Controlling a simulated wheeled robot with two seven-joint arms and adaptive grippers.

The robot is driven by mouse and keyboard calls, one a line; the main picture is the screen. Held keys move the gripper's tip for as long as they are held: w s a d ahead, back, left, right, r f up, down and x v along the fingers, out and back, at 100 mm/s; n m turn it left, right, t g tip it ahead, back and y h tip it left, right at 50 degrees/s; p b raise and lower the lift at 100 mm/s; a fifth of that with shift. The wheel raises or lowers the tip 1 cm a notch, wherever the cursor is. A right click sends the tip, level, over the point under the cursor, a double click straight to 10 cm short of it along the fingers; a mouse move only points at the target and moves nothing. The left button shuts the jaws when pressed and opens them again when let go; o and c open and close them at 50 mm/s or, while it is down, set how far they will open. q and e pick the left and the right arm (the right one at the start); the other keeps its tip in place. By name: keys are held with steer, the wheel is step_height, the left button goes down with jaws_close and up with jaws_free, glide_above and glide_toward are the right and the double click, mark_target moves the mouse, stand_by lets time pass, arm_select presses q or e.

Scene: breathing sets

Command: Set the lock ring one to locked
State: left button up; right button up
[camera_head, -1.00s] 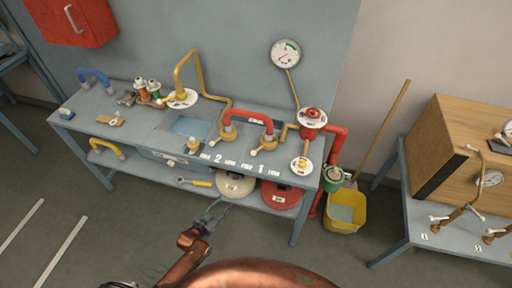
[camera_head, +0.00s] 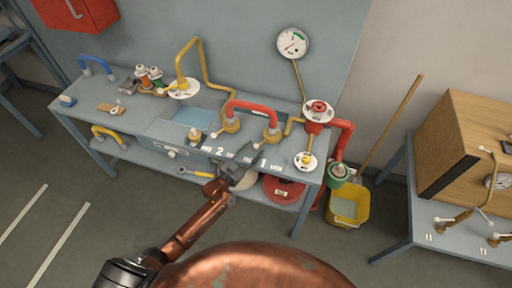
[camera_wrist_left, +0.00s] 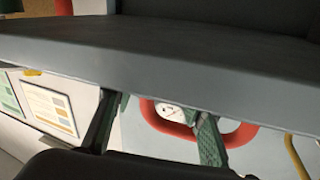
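The right yellow lock ring (camera_head: 272,134), beside the front-edge "1" label and seemingly lock ring one, sits at the right foot of the red hose (camera_head: 250,105). Its white lever points left and toward the front edge. A second yellow ring (camera_head: 231,123) sits at the hose's left foot. My left gripper (camera_head: 243,164) is at the bench's front edge, in front of the rings and apart from them. In the left wrist view its two fingers (camera_wrist_left: 157,125) are spread with nothing held, and the red hose shows behind them. My right gripper is not in view.
The grey bench (camera_head: 85,110) carries a yellow pipe (camera_head: 205,75), a red valve (camera_head: 319,108) and a small white dial (camera_head: 306,160). A wall gauge (camera_head: 293,43) hangs behind. A yellow bucket (camera_head: 348,207) stands right.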

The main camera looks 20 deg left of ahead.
mark_target(260, 143)
arm_select(q)
steer(key=shift+x, duration=1.3)
steer(key=shift+c, duration=0.2)
jaws_close()
